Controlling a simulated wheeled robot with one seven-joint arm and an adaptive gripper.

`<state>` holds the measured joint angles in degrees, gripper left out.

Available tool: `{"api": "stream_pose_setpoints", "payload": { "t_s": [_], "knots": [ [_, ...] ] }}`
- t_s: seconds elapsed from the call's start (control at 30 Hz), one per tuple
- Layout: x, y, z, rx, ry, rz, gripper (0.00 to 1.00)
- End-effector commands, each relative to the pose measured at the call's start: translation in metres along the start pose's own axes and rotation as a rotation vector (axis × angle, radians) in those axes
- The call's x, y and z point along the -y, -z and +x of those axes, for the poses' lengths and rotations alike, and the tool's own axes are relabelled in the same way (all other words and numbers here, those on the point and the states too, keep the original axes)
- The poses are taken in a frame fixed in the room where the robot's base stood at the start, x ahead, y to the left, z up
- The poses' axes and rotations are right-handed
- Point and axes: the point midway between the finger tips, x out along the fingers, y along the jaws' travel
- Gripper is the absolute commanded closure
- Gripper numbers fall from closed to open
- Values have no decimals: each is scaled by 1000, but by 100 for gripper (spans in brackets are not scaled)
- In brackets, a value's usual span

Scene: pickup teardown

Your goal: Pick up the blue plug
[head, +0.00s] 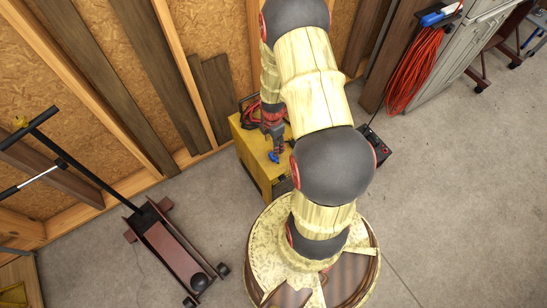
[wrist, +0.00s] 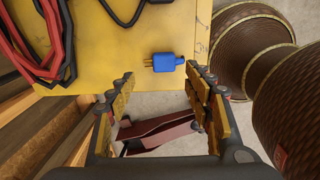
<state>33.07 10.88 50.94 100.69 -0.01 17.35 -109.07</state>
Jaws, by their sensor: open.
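The blue plug (wrist: 164,62) lies on top of the yellow box (wrist: 110,50), near its edge, with brass-coloured ends showing. In the head view the blue plug (head: 274,156) shows just below my gripper (head: 272,145), on the yellow box (head: 248,148). In the wrist view my gripper (wrist: 158,86) is open, its two fingers spread wide. The plug appears ahead of the fingertips, between their lines and nearer the right one. Nothing is between the fingers. I cannot tell the exact gap from the fingertips to the plug.
Red and black cables (wrist: 42,40) lie on the box's left side in the wrist view. A dark red floor jack (head: 175,255) stands on the floor to the left. An orange cord (head: 412,65) hangs at the upper right. Concrete floor (head: 460,190) is clear at right.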

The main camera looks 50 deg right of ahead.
Motion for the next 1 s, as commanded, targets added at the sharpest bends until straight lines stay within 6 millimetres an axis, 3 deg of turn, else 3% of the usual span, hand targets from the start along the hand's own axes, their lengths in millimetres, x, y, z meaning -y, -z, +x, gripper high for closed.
{"api": "stream_pose_setpoints", "payload": {
  "t_s": [0.2,0.37,0.67,1.0],
  "knots": [
    [2,0,26,-1,4,-10,48],
    [3,0,36,-1,3,-9,48],
    [7,0,77,-1,4,-9,48],
    [6,0,79,0,2,-8,52]
  ]
}}
